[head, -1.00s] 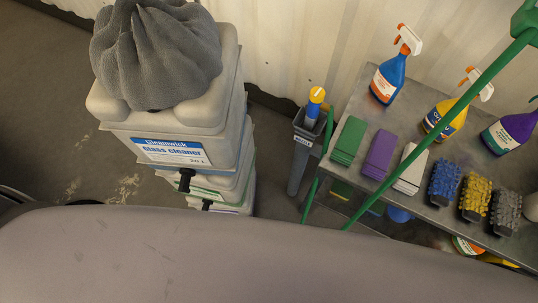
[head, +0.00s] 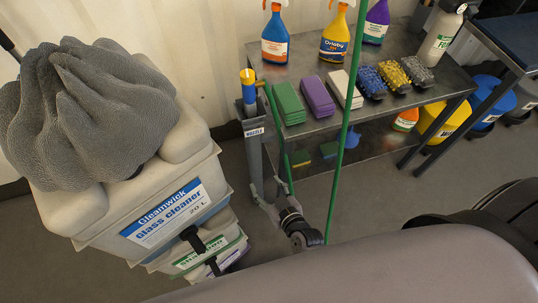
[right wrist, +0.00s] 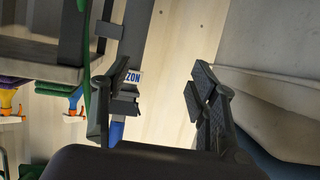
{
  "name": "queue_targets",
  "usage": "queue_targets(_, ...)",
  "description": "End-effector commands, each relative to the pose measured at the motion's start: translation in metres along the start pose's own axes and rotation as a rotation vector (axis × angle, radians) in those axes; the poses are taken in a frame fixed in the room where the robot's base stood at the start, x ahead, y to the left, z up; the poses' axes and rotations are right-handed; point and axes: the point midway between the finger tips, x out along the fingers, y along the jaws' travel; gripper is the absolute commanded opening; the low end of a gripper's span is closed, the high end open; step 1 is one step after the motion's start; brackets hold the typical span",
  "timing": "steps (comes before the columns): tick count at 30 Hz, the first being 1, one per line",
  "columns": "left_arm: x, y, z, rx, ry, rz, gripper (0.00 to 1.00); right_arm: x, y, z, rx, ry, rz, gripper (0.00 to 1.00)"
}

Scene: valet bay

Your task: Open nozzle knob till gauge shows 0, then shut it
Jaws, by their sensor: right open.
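The blue nozzle (head: 249,94) with a yellow knob (head: 247,76) stands upright in a grey holder (head: 253,150) labelled NOZZLE, beside the cart's left end. My right gripper (head: 266,188) is low beside the holder, below the knob. In the right wrist view, its fingers (right wrist: 150,85) are apart with empty space between them. I cannot make out a gauge reading. My left gripper is not in view.
A green upright (head: 348,110) stands close to my right arm. Bare floor lies between the stack and the holder.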

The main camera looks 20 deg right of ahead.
Motion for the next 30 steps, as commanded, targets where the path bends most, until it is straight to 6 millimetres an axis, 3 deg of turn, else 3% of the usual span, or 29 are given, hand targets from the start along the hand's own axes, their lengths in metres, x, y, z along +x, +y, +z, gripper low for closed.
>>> queue_targets(1,0.013,0.0,0.002,-0.001,0.0,0.0,0.54,0.004,0.003,-0.026,0.009,0.082,0.023,0.54)
queue_targets(3,0.02,0.0,0.002,-0.002,0.0,-0.001,0.54,0.002,0.009,-0.064,0.018,0.176,0.057,0.54)
queue_targets(6,0.027,-0.001,0.003,-0.004,0.0,-0.002,0.54,-0.005,0.018,-0.106,0.028,0.278,0.101,0.54)
queue_targets(9,0.031,-0.002,0.003,-0.005,-0.001,-0.004,0.54,-0.013,0.024,-0.133,0.037,0.341,0.131,0.54)
queue_targets(13,0.032,-0.005,0.004,-0.006,-0.001,-0.007,0.54,-0.016,0.029,-0.149,0.041,0.377,0.15,0.54)
queue_targets(17,0.03,-0.007,0.004,-0.007,-0.002,-0.009,0.54,-0.007,0.031,-0.157,0.042,0.382,0.154,0.54)
queue_targets(30,0.026,-0.006,0.004,-0.005,-0.002,-0.008,0.54,0.071,0.044,-0.187,0.041,0.381,0.151,0.54)
